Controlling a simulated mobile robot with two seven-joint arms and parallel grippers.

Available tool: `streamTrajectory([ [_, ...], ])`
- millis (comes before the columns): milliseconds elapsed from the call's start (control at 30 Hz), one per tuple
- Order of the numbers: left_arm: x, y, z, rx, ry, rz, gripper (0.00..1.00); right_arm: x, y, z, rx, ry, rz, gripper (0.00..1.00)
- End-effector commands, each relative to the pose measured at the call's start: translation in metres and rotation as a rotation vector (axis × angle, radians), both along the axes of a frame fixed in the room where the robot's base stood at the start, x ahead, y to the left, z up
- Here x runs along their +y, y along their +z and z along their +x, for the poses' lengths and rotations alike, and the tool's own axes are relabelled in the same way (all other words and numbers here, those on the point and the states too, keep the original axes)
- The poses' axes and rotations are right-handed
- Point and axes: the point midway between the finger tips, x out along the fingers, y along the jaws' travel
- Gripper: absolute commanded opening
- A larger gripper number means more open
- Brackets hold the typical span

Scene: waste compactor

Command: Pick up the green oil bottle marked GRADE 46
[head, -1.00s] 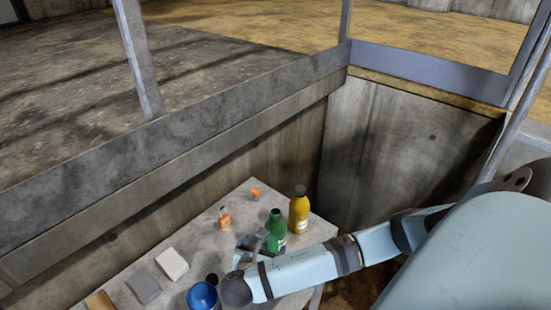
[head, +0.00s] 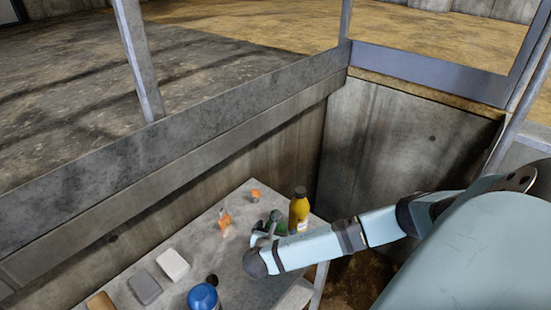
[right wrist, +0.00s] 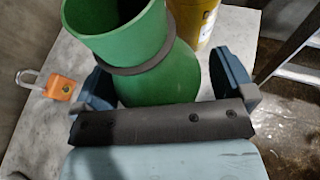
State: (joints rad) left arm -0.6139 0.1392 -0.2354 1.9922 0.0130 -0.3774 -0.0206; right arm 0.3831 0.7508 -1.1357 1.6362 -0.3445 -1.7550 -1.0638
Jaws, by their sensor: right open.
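The green bottle (head: 281,228) stands on the grey table and is mostly hidden behind my right gripper (head: 266,228) in the head view. In the right wrist view the green bottle (right wrist: 150,70) fills the middle, its wide neck toward the camera. My right gripper (right wrist: 160,88) is open, with one blue finger on each side of the bottle. Gaps seem to show beside it, but I cannot tell whether either finger touches. No marking on the bottle is readable. My left gripper is not in view.
A yellow bottle (head: 299,210) stands close behind the green one. An orange padlock (right wrist: 60,88) lies to the left in the wrist view. An orange item (head: 225,222), a white block (head: 173,264), a grey block (head: 145,287) and a blue container (head: 203,297) are on the table (head: 200,245).

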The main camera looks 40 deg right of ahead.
Motion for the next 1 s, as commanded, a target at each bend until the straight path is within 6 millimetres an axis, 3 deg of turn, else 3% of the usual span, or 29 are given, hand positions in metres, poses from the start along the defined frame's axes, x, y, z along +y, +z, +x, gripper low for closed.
streamTrajectory([
  [67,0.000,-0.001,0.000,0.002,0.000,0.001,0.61,0.000,0.000,0.000,0.000,0.000,0.000,1.00],
  [100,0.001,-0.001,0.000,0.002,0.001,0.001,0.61,0.000,0.000,0.000,0.000,0.000,0.000,0.95],
  [400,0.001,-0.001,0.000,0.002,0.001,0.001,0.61,0.001,0.001,0.000,0.000,0.000,0.000,0.30],
  [1000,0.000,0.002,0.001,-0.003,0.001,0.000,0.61,0.001,0.013,0.000,0.000,0.001,0.000,0.30],
])
